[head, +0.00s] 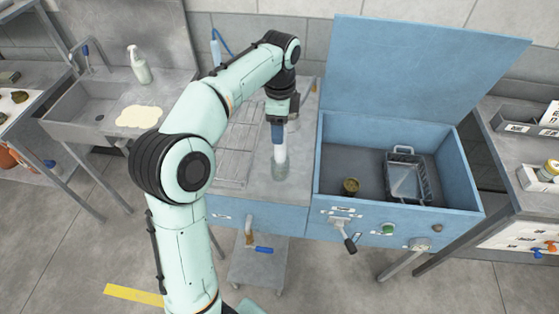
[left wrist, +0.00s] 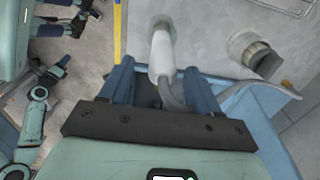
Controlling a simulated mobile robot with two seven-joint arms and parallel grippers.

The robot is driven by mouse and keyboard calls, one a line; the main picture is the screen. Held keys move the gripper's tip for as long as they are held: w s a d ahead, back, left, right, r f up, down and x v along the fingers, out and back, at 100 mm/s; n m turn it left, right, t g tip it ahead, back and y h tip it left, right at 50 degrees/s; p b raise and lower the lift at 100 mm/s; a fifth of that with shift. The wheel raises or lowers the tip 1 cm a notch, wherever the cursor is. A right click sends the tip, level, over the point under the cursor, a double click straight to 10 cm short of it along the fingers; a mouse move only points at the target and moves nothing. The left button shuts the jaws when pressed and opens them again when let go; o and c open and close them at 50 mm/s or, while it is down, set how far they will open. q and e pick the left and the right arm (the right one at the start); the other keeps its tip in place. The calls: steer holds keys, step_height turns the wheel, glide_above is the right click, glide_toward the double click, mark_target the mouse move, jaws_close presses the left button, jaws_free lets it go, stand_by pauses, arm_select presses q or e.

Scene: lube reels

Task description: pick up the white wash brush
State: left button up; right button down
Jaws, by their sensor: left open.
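The white wash brush (head: 280,155) stands about upright on the grey worktop, left of the blue washer basin. In the left wrist view the white brush (left wrist: 162,45) is a tapering pale shaft that runs between my blue fingers. My left gripper (head: 278,132) points down over the upper part of the brush. In the left wrist view my left gripper (left wrist: 158,70) is open, with one finger on each side of the shaft and gaps visible. The brush's lower end is partly blurred by its pale base. My right gripper is out of view.
The blue washer (head: 400,216) has its lid (head: 425,65) raised. A wire basket (head: 406,178) and a small brass-coloured part (head: 350,186) lie inside. A wire rack (head: 236,150) lies left of the brush. A grey dark-topped cylinder (left wrist: 262,60) stands nearby in the wrist view.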

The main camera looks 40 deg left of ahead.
mark_target(280, 153)
arm_select(q)
steer(key=shift+w+f, duration=0.15)
steer(key=shift+f, duration=0.45)
step_height(280, 153, down, 4)
steer(key=shift+a+f+b, duration=0.1)
steer(key=shift+f+b, duration=0.15)
steer(key=shift+b, duration=0.25)
jaws_close()
